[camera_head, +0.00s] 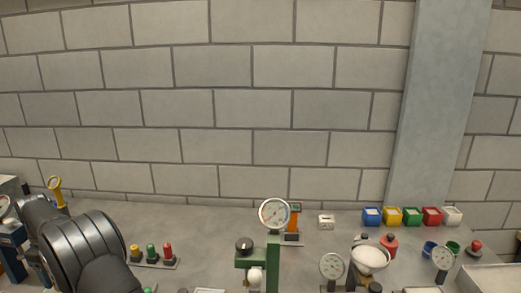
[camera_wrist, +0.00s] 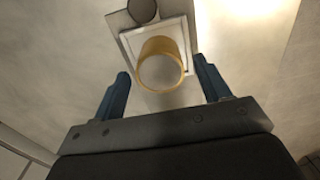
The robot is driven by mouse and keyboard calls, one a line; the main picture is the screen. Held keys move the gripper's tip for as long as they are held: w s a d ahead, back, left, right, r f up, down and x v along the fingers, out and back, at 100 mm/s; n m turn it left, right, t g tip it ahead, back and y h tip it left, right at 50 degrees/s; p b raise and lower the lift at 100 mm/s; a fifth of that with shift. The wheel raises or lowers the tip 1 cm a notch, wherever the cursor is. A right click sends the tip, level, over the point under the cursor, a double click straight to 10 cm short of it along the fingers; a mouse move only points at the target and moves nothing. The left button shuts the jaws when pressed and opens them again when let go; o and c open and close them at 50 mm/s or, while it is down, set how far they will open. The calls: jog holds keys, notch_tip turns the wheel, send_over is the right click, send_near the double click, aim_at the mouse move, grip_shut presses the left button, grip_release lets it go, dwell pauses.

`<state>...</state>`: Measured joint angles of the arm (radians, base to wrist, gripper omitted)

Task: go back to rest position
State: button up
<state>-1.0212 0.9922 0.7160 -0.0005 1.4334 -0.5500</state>
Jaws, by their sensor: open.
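My gripper (camera_wrist: 164,92) shows in the wrist view with its two blue fingers spread wide apart. It is open, and no thing is held between the fingers. Beyond the fingertips, a yellow-brown ring or cup-like thing (camera_wrist: 161,48) stands on a square white plate (camera_wrist: 128,42). I cannot tell its distance from the fingers. In the head view, dark, shiny links of my arm fill the lower left corner, and the fingers cannot be made out there.
Near my arm stand a yellow-ringed tool (camera_head: 55,184) and a rack of coloured knobs (camera_head: 151,255). A green press with a dial gauge (camera_head: 274,214) stands centrally. Coloured bins (camera_head: 412,216) line the back right. The brick wall (camera_head: 200,100) rises behind.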

notch_tip(320, 180, down, 3)
jog(key=shift+f, duration=0.1)
notch_tip(320, 180, up, 13)
notch_tip(320, 180, down, 12)
notch_tip(320, 180, up, 4)
jog(key=shift+f, duration=0.15)
jog(key=w+d+r, duration=0.5)
jog(key=d+r, duration=0.2)
jog(key=d, duration=0.4)
jog(key=s+d+f, duration=0.1)
jog(key=s+d, duration=0.4)
jog(key=d, duration=0.4)
jog(key=s+d+f, duration=0.1)
jog(key=s+d, duration=0.4)
jog(key=d, duration=0.3)
jog(key=s+a+f, duration=0.3)
jog(key=a+f, duration=0.2)
jog(key=a, duration=0.1)
jog(key=shift+s+a, duration=0.15)
jog(key=shift+a, duration=0.1)
